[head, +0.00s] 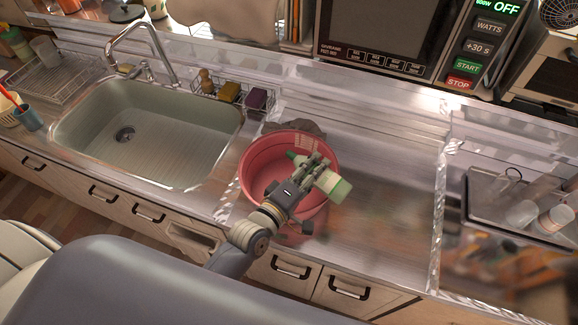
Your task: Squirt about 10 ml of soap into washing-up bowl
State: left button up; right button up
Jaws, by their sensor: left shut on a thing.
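A red washing-up bowl (256,172) stands on the steel counter to the right of the sink. My left gripper (312,168) is over the bowl and shut on a soap bottle (333,184). The bottle is pale with a green base and a green top end. It is tilted almost onto its side, its top end pointing left over the bowl and its base toward the right rim. The gripper hides the middle of the bottle and part of the bowl's inside. I cannot see any soap in the bowl. My right gripper is not in view.
The empty sink (150,140) with its tap (150,50) is at left. A wire caddy (230,95) with sponges sits behind it. A microwave (400,35) stands at the back. Counter right of the bowl is clear up to a tray (485,200) with cups.

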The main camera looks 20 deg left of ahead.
pick_arm(q)
jog(key=shift+n, duration=0.6)
dwell(1.8)
